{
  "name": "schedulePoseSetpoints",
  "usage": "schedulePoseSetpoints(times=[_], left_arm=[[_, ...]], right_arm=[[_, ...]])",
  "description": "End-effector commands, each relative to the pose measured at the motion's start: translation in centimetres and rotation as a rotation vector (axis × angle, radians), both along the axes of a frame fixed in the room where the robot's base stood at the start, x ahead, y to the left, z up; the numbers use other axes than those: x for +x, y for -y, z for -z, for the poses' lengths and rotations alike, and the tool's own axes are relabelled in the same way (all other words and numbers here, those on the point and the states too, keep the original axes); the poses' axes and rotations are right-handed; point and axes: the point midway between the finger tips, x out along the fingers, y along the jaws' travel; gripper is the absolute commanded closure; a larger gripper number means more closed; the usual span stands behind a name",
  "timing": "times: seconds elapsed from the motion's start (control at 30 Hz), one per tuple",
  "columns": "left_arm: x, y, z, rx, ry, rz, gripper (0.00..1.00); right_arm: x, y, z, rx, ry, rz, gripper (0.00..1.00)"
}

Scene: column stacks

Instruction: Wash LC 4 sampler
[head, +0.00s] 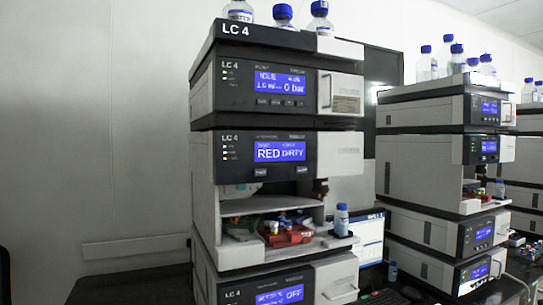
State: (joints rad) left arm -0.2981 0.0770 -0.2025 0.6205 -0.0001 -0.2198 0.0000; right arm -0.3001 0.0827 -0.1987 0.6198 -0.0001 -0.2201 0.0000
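The LC 4 stack stands in the middle of the head view. Its sampler (310,170) is the module with a blue display (279,151) reading "RED DIRTY". The sampler's front bay below is open. A blue-capped bottle (341,221) stands upright at the bay's right front. The pump module (300,88) above shows "0 bar", and the lowest module in view (280,288) shows "OFF". Neither of my grippers is in view.
Blue-capped bottles (283,16) stand on top of LC 4. A second stack (420,110) with more bottles is at the right, with others behind it. A monitor (371,238) stands between the stacks. Dark bench top (130,287) at the left is clear.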

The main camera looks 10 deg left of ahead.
Motion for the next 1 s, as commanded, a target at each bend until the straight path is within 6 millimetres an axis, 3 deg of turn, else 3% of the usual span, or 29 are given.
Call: schedulePoseSetpoints(times=[0.3, 0.4, 0.43, 1.0], left_arm=[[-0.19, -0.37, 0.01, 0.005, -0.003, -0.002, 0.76], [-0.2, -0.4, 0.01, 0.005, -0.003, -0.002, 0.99], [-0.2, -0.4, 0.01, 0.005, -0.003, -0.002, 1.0], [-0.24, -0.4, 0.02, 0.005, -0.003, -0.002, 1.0]], right_arm=[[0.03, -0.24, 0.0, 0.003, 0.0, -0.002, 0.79], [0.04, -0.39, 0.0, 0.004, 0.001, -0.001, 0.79], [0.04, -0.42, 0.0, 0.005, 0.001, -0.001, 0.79], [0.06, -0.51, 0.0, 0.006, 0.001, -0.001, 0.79]])
